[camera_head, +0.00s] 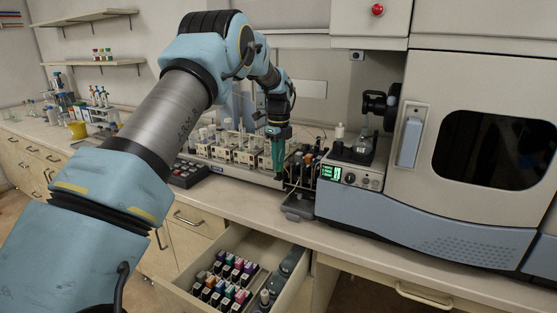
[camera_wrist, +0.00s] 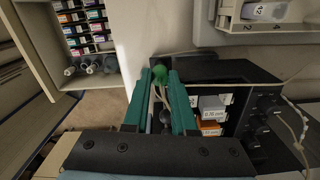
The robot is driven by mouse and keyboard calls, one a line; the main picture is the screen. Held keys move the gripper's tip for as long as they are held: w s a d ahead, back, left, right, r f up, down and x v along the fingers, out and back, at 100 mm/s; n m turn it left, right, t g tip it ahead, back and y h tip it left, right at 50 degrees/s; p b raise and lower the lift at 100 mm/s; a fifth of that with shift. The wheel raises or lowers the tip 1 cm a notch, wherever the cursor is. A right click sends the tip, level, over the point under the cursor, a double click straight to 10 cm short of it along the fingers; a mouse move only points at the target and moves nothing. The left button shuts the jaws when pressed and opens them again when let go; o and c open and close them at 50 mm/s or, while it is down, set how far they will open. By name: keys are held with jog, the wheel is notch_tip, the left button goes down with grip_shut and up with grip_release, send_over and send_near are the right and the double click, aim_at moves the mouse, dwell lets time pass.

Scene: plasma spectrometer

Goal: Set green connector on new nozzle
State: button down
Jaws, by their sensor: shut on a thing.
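My gripper (camera_wrist: 160,100) has green fingers that are shut on the green connector (camera_wrist: 160,73), whose round green end shows between the fingertips in the wrist view. In the head view my gripper (camera_head: 277,160) points down over the counter, between the sample rack and the small instrument with a green display. The connector is hidden by the fingers in the head view. Thin pale tubes run back from the connector between the fingers. I cannot make out the new nozzle with certainty; nozzle-like pieces (camera_wrist: 90,68) lie in the open drawer in the wrist view.
The open drawer (camera_head: 293,262) holds rows of small coloured boxes (camera_head: 226,278). The sample rack (camera_head: 232,168) stands left of my gripper. The instrument with a green display (camera_head: 350,172) and the large spectrometer (camera_head: 480,150) stand to the right. The counter front strip is mostly clear.

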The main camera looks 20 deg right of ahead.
jog(key=shift+f, duration=0.25)
jog(key=c, duration=0.6)
grip_release()
jog(key=shift+c, duration=0.2)
jog(key=shift+r, duration=0.1)
notch_tip(320, 180, up, 11)
jog(key=b, duration=0.3)
jog(key=shift+f, duration=0.2)
